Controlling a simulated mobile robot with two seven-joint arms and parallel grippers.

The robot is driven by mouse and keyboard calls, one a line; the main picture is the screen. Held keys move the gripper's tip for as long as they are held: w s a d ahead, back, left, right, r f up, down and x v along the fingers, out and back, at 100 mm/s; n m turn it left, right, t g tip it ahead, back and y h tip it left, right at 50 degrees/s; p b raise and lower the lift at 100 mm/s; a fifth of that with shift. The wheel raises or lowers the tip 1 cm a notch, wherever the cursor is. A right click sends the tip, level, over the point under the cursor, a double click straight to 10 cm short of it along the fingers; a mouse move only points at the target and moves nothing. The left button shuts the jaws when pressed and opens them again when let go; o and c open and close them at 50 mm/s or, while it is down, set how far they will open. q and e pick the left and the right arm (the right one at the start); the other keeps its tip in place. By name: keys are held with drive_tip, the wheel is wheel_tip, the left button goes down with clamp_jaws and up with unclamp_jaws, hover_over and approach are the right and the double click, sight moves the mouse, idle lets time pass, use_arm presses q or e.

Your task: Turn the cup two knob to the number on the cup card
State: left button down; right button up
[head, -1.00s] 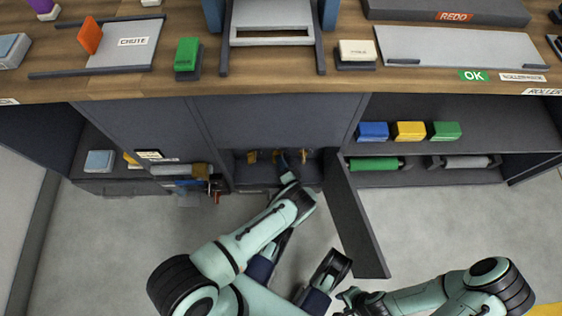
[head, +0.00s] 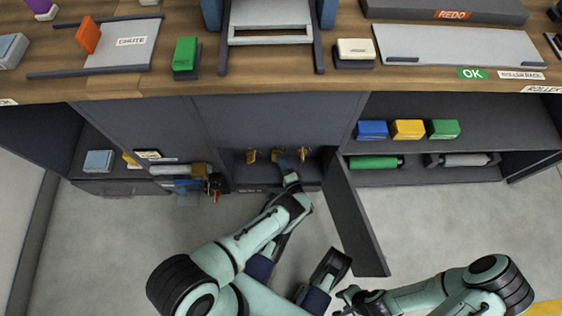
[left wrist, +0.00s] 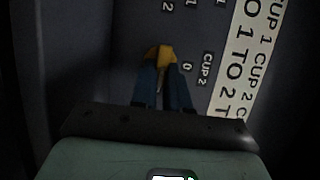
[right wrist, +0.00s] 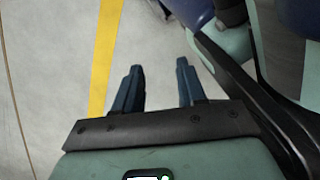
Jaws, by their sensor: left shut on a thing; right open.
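The cup two knob (left wrist: 165,54) is brass-yellow, with a "CUP 2" label beside it and the digits 0, 1 and 2 around it in the left wrist view. My left gripper (left wrist: 162,76) is shut on this knob, its blue fingers on either side. In the head view my left gripper (head: 283,164) reaches into the open low compartment, in front of the middle of three brass knobs. A white strip (left wrist: 238,70) beside the knob carries partly cut-off cup text. I cannot make out the cup card. My right gripper (right wrist: 158,80) is open and empty above the floor.
The open dark door (head: 357,220) stands out just right of my left arm. Other brass knobs (head: 251,156) and (head: 305,154) flank the middle one. Coloured blocks and rollers lie on the right shelves (head: 430,176). The grey floor in front is mostly clear.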

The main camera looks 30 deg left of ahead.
use_arm(q)
drive_tip(key=shift+w+r, duration=0.1)
drive_tip(key=shift+w, duration=0.05)
drive_tip(key=c, duration=1.1)
unclamp_jaws()
drive_tip(key=shift+s+d, duration=0.35)
drive_tip(key=shift+d, duration=0.05)
drive_tip(key=p+v, duration=0.1)
drive_tip(key=v, duration=1.1)
drive_tip(key=shift+s+d, duration=0.1)
drive_tip(key=shift+d, duration=0.05)
use_arm(e)
drive_tip(key=shift+w+a+r+t, duration=0.1)
drive_tip(key=shift+w+r+t, duration=0.15)
drive_tip(key=shift+w, duration=0.4)
drive_tip(key=shift+w+a+r+t, duration=0.15)
drive_tip(key=shift+w+r, duration=0.15)
drive_tip(key=shift+w, duration=0.3)
drive_tip(key=shift+d, duration=0.1)
